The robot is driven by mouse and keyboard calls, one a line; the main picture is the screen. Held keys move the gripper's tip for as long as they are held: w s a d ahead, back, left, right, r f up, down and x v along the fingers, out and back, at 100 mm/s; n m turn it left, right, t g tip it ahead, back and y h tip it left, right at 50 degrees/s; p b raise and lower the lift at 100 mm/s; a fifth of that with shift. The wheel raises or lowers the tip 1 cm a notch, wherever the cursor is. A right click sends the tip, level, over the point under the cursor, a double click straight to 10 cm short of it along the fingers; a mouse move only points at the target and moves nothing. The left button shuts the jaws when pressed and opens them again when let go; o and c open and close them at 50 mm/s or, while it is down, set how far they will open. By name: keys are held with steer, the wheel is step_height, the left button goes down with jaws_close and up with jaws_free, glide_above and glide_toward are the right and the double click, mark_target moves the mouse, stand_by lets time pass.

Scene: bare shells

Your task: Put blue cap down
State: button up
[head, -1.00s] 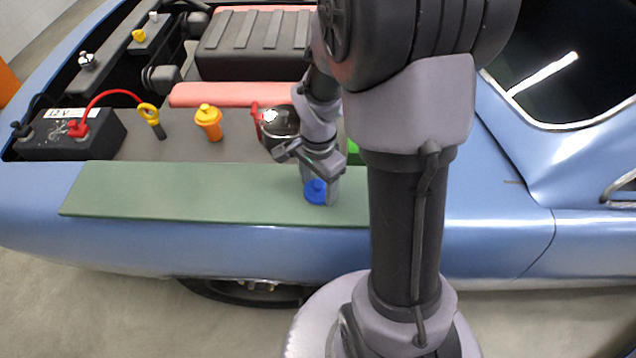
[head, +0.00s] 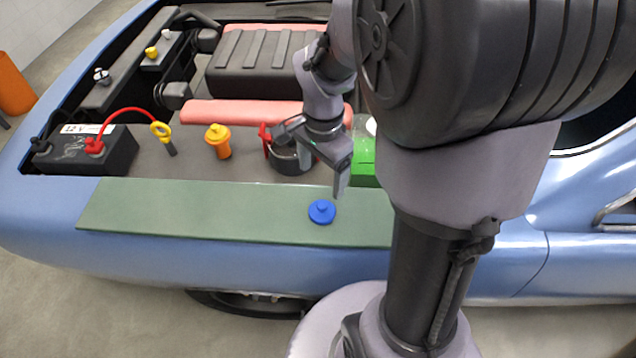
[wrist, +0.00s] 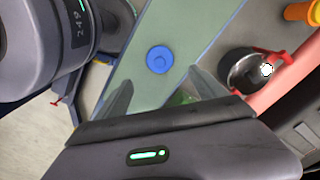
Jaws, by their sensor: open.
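The blue cap (head: 322,211) lies flat, knob up, on the green mat (head: 200,212) along the front edge of the car. It also shows in the wrist view (wrist: 159,59), on the mat beyond the fingertips. My gripper (head: 322,172) is open and empty. It hangs above and behind the cap, apart from it. In the wrist view the two fingers (wrist: 158,84) are spread with nothing between them.
A dark pot with a red handle (head: 290,157) stands behind my gripper, with a green container (head: 363,160) to its right. An orange-capped bottle (head: 218,141), a yellow-ringed dipstick (head: 163,133) and a battery (head: 84,150) stand left. The mat left of the cap is clear.

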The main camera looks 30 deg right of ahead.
steer(key=s+a+r+n+t+y, duration=0.2)
steer(key=s+a+r+n+t, duration=0.3)
steer(key=s+a+r+n, duration=0.6)
steer(key=a+r, duration=0.1)
steer(key=a, duration=0.2)
steer(key=shift+s+a+r+t, duration=0.15)
steer(key=shift+r+t, duration=0.15)
